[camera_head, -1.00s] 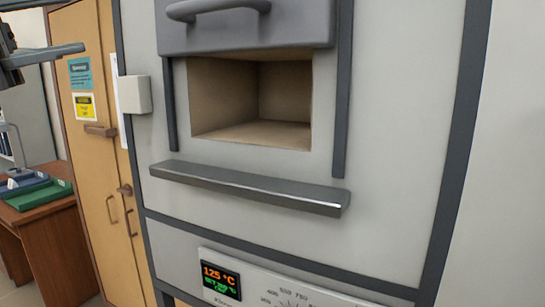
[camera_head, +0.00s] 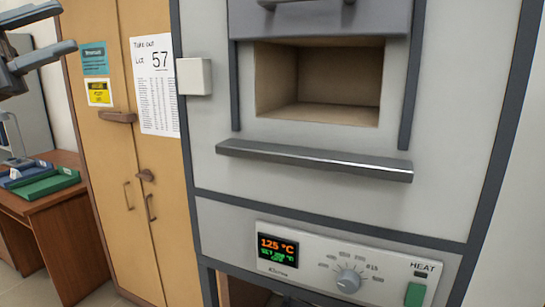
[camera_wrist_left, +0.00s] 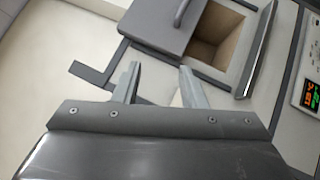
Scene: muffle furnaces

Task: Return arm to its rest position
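My left gripper (camera_head: 38,38) is at the upper left edge of the head view, away from the furnace. Its two fingers stand apart with nothing between them; the left wrist view also shows the open, empty fingers (camera_wrist_left: 160,85). The muffle furnace (camera_head: 460,110) has its grey door (camera_head: 325,22) raised. Its tan chamber (camera_head: 320,85) is open, and the part in view is empty. The door (camera_wrist_left: 165,25) and chamber (camera_wrist_left: 215,38) also show in the left wrist view. My right gripper is not in view.
A grey ledge (camera_head: 315,160) juts out below the chamber. The control panel (camera_head: 350,272) shows 125 °C. A wooden cabinet (camera_head: 120,190) with a paper list (camera_head: 155,90) stands left of the furnace. A brown desk (camera_head: 45,215) holds a green tray (camera_head: 45,186) and a blue tray (camera_head: 25,174).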

